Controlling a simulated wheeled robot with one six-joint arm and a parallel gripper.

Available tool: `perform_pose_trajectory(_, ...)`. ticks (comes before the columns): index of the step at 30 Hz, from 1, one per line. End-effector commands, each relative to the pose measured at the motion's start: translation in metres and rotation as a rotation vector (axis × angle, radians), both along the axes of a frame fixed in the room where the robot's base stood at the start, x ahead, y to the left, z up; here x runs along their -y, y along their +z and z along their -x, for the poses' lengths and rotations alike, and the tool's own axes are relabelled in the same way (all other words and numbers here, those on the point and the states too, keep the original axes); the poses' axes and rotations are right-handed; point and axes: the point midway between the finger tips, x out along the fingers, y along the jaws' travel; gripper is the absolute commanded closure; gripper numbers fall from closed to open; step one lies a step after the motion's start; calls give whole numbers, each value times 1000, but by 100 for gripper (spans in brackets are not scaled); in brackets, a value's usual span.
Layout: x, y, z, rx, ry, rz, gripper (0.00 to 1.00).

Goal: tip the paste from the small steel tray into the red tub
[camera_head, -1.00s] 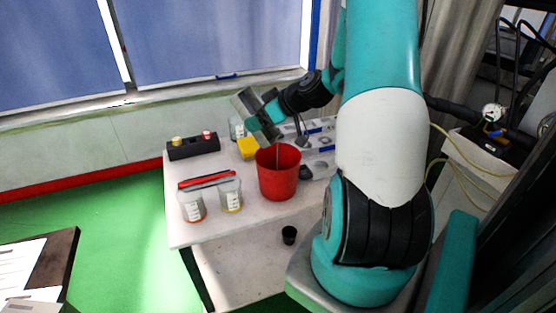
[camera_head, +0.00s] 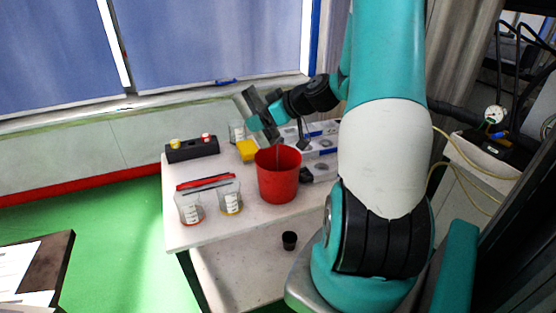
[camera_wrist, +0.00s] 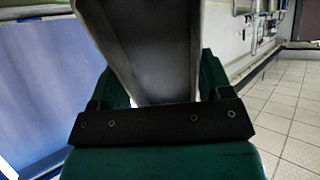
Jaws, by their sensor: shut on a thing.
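The small steel tray (camera_head: 244,103) is steeply tilted in my gripper, above the back rim of the red tub (camera_head: 279,186). In the wrist view the tray (camera_wrist: 150,45) stands between my green fingers, and its grey inner face looks bare. My gripper (camera_head: 262,119) is shut on the tray. The red tub stands upright on the white table. A thin grey line shows at the tub's mouth below the gripper; I cannot tell if it is paste. The bottom of the tub is hidden.
Two clear beakers (camera_head: 190,208) stand left of the tub on the white table (camera_head: 240,224), with a red-topped bar behind them.

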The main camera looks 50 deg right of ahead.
Motion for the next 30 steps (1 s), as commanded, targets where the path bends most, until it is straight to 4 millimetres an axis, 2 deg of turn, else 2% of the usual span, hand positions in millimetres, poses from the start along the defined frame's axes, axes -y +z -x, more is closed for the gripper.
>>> perform_pose_trajectory(30, 2, 4, 9, 125, 0, -29, 58)
